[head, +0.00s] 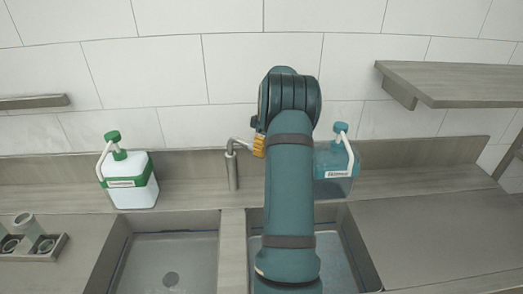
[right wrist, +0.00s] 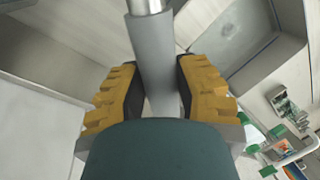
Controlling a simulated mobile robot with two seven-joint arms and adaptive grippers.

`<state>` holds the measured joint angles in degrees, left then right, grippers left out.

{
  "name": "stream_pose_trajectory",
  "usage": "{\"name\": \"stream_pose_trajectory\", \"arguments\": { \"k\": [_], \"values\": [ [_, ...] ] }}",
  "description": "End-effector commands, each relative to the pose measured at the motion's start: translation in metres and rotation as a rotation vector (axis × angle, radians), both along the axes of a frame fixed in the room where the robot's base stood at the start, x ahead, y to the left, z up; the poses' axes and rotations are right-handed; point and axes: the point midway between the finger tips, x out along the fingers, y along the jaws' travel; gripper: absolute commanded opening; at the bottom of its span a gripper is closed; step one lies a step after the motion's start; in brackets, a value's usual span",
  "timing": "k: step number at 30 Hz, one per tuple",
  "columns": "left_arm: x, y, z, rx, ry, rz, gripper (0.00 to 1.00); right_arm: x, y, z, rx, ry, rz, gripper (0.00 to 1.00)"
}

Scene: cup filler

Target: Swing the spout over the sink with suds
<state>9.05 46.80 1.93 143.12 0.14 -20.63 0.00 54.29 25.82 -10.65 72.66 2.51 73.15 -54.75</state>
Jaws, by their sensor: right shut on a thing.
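The faucet post (head: 233,170) stands behind the divider between two sinks. Its metal spout (head: 240,143) bends right towards my right gripper (head: 259,145), whose yellow fingers show beside my arm. In the right wrist view, my right gripper (right wrist: 160,95) is shut on the grey spout tube (right wrist: 155,55), which lies between its two yellow fingers. The left sink (head: 172,262) has a bare-looking grey floor with a drain. The right sink (head: 335,255) looks bluish and is mostly hidden by my arm; I cannot make out suds clearly. My left gripper is not in view.
A white bottle with green pump (head: 129,185) stands behind the left sink. A blue bottle (head: 336,165) stands close to the right of my arm. A shelf (head: 450,82) juts out at upper right. A cup rack (head: 32,242) sits at far left. The right counter is clear.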

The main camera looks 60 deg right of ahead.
Motion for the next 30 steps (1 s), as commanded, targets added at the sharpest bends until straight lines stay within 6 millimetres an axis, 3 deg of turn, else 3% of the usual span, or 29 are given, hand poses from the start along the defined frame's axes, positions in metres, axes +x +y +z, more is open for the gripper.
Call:
{"name": "stream_pose_trajectory", "arguments": {
  "k": [5,6,8,20,23,30],
  "values": [
    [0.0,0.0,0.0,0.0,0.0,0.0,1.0,-0.001,-0.001,-0.001,-0.004,0.003,-0.001,0.0],
    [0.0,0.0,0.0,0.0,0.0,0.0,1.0,-0.001,-0.001,-0.001,-0.004,0.003,-0.001,0.45],
    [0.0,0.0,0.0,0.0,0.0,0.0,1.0,-0.001,-0.001,0.0,-0.004,0.002,-0.001,0.64],
    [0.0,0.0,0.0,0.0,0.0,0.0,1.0,0.0,-0.002,0.005,-0.004,0.0,0.0,0.64],
    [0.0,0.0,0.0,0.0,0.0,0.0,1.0,0.0,-0.005,0.017,-0.005,-0.001,0.0,0.64],
    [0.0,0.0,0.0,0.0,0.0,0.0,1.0,-0.002,-0.014,0.065,-0.007,-0.002,-0.002,0.64]
  ]
}}
